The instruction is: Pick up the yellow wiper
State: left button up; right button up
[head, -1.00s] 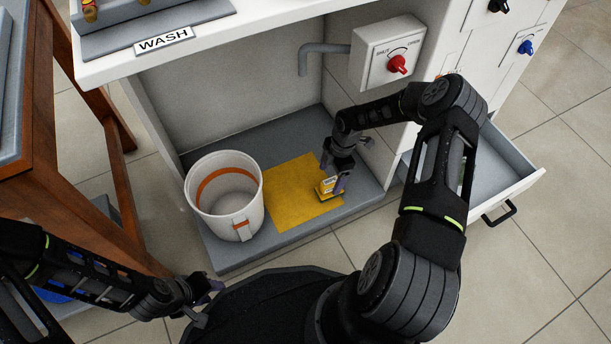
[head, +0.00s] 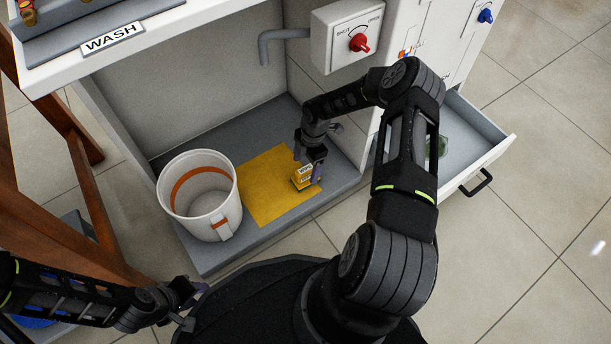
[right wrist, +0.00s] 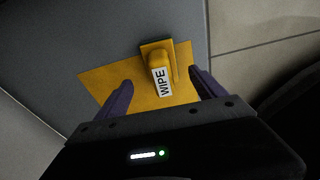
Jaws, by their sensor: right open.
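The yellow wiper (head: 303,178), with a white label reading WIPE, rests on a yellow mat (head: 265,190) on the cabinet floor. In the right wrist view the wiper (right wrist: 160,72) lies between and just beyond my open fingers. My right gripper (head: 310,165) is open over the wiper and hides part of it in the head view; its purple fingers (right wrist: 158,92) show on either side of the handle. Contact with the wiper is not visible. My left gripper (head: 190,305) is at the lower left, away from the wiper, apparently with its fingers apart.
A white bucket (head: 200,197) with an orange band stands left of the mat. A pipe (head: 275,45) and a box with a red knob (head: 358,43) are above. An open drawer (head: 470,150) is at right. A wooden table leg (head: 60,220) is at left.

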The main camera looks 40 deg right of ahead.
aim_at(304, 176)
jog(key=f+b, duration=0.2)
jog(key=f, duration=0.1)
jog(key=a+f+b, duration=0.1)
jog(key=f, duration=0.1)
jog(key=shift+s, duration=0.15)
jog(key=shift+d, duration=0.1)
jog(key=shift+c, duration=0.3)
jog(key=c, duration=1.4)
jog(key=shift+r, duration=0.1)
jog(key=shift+c, duration=0.2)
